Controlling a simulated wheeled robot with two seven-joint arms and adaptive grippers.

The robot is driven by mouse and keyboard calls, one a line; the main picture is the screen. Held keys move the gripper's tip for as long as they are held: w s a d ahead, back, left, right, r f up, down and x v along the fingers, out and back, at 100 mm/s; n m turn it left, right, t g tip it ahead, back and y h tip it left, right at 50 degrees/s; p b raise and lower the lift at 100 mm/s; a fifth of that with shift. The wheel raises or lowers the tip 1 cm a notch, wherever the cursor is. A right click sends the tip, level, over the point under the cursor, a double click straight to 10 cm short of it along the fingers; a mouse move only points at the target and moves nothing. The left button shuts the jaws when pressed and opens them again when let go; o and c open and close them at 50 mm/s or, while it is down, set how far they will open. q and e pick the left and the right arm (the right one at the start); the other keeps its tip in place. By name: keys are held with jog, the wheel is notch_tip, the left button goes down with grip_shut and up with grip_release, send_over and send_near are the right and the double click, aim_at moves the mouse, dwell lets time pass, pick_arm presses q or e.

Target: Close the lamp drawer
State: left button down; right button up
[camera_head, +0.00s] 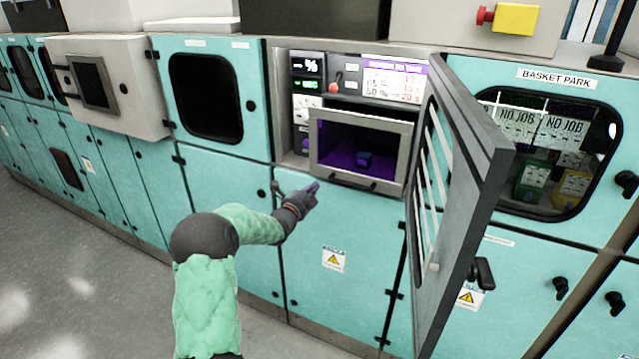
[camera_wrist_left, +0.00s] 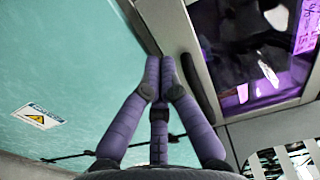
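The lamp drawer (camera_head: 362,148) has a grey frame around a window glowing purple, with dark handles (camera_head: 352,181) along its lower edge. Its front appears to stand out from the teal cabinet. My left gripper (camera_head: 314,187) is at the drawer's lower left corner, its purple fingers pointing toward it. In the left wrist view, the fingertips (camera_wrist_left: 160,63) are together with nothing visible between them, beside the drawer's grey frame (camera_wrist_left: 180,30) and a black handle (camera_wrist_left: 200,88). I cannot tell whether they touch the frame. My right gripper is in neither view.
A heavy grey door (camera_head: 462,190) stands swung open right of the drawer. A control panel (camera_head: 392,82) with a screen and red-knobbed switch is above the drawer. Teal cabinet fronts (camera_head: 225,150) continue left. The grey floor (camera_head: 90,290) at lower left is clear.

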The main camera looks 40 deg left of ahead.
aim_at(323, 177)
pick_arm(q)
jog(key=shift+x, duration=2.3)
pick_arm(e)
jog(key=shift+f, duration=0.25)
